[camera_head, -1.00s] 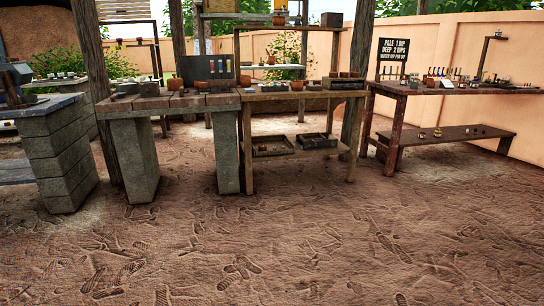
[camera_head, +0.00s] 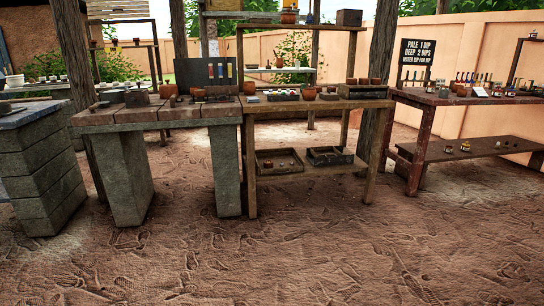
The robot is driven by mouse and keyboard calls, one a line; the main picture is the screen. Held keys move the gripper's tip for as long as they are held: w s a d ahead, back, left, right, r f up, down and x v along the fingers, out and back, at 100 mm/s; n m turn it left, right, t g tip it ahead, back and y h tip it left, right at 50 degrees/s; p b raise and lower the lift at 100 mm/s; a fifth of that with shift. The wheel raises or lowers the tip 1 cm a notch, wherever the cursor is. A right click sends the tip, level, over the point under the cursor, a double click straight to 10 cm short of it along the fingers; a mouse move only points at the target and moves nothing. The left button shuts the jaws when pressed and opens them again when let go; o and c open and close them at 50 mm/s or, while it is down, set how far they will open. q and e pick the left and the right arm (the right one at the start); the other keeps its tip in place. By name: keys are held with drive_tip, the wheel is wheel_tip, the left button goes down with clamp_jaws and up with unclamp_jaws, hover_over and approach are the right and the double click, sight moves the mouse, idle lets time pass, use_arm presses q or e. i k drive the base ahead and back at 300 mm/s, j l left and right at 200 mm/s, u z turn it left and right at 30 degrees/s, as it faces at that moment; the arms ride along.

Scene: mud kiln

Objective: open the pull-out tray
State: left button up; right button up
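I cannot tell for certain which thing is the pull-out tray. A low wooden tray-like box (camera_head: 362,91) sits at the right end of the middle wooden table (camera_head: 305,106). Two dark shallow trays, a left one (camera_head: 279,169) with small items in it and a right one (camera_head: 330,160), rest on that table's lower shelf. All of them are some way off across the floor. Neither of my grippers is in view.
A stone-topped bench (camera_head: 160,116) on block legs adjoins the middle table on the left. A block pillar (camera_head: 40,165) stands further left. A dark table (camera_head: 450,99) with a low bench (camera_head: 480,149) stands right. The dirt floor (camera_head: 300,250) ahead is clear.

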sight(284, 158)
drive_tip(key=i+l, duration=0.1)
drive_tip(key=i, duration=1.1)
drive_tip(key=i+l, duration=0.1)
drive_tip(key=i, duration=1.1)
drive_tip(key=i+u, duration=0.25)
drive_tip(key=i+l+u, duration=0.25)
drive_tip(key=i, duration=0.25)
drive_tip(key=i+l+u, duration=0.25)
drive_tip(key=i+j, duration=0.05)
drive_tip(key=i, duration=0.05)
